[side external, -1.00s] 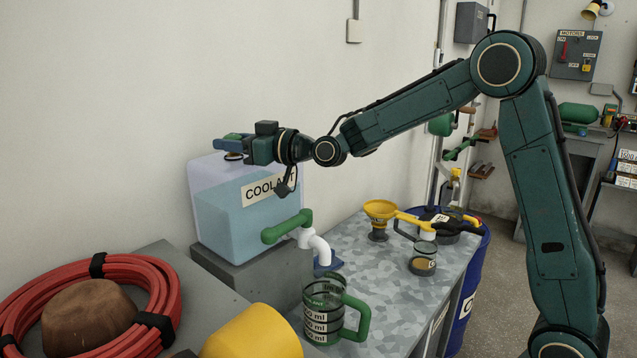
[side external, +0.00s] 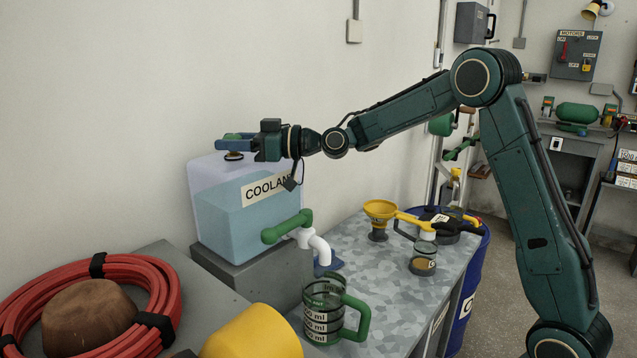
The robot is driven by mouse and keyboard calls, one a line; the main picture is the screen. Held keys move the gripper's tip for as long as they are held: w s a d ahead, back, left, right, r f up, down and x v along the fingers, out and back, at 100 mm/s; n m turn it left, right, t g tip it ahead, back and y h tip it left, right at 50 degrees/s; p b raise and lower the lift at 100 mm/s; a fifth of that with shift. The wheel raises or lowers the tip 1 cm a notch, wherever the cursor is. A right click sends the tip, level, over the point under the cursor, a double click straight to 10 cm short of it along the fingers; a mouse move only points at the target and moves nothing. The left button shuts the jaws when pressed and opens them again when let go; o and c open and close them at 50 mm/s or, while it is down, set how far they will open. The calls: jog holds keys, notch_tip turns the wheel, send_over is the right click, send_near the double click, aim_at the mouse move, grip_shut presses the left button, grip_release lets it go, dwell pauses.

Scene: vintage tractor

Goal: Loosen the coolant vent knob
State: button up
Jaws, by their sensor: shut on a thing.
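The coolant tank (side external: 237,217) is a translucent box of blue liquid with a COOLANT label, on a grey block against the wall. My gripper (side external: 232,145) reaches in from the right over the tank top and is shut on the knob. Its blue fingers partly hide the knob. A green-handled tap with a white spout (side external: 303,238) sticks out from the tank's front.
A measuring jug with a green handle (side external: 356,320) stands below the spout. A yellow funnel (side external: 380,208) and a small jar (side external: 423,260) are on the mottled bench. A red hose coil (side external: 160,290) and a yellow container (side external: 252,335) lie in front.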

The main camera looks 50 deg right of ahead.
jog(key=o, duration=1)
jog(key=shift+s+d, duration=0.1)
jog(key=v, duration=1.3)
jog(key=shift+s, duration=0.3)
